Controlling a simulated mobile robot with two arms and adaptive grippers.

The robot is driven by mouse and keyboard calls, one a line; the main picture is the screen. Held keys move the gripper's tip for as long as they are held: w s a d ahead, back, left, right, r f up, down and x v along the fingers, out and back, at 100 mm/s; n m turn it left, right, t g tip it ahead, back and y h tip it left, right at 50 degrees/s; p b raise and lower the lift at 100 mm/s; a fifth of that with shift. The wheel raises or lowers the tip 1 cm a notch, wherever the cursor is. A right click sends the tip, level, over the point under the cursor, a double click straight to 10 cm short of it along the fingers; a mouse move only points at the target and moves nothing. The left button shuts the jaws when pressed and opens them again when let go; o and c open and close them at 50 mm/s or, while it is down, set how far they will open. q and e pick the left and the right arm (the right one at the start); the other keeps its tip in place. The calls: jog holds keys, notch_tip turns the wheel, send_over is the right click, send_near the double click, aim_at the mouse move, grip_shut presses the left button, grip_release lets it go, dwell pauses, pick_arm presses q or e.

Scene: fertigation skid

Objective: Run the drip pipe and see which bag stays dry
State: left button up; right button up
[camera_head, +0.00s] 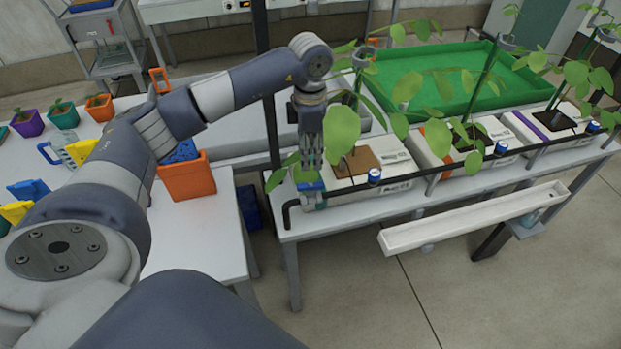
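Three white grow bags stand in a row on the bench: the left bag (398,164), the middle bag (487,132) and the right bag (521,125). Each has a leafy plant. The black drip pipe (440,176) runs along their front, with blue-capped fittings (374,175) on it, one by each bag. My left gripper (310,180) points down at the pipe's left end, around or just above a blue and green part (311,190). Its fingertips overlap that part and leaves, so its grip is unclear. My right gripper is out of view. No water is visible.
A white gutter (470,219) hangs at the bench front, with a small container (528,217) below its right end. A green tray (440,75) lies behind the bags. The left table holds an orange bin (188,180), small pots (64,115) and a jug (55,152).

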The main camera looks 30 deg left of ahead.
aim_at(310, 184)
pick_arm(q)
notch_tip(310, 184, down, 9)
jog(key=shift+d+r+p, duration=0.1)
jog(key=shift+r+p, duration=0.1)
jog(key=shift+p, duration=0.95)
jog(key=shift+f, duration=0.5)
grip_shut()
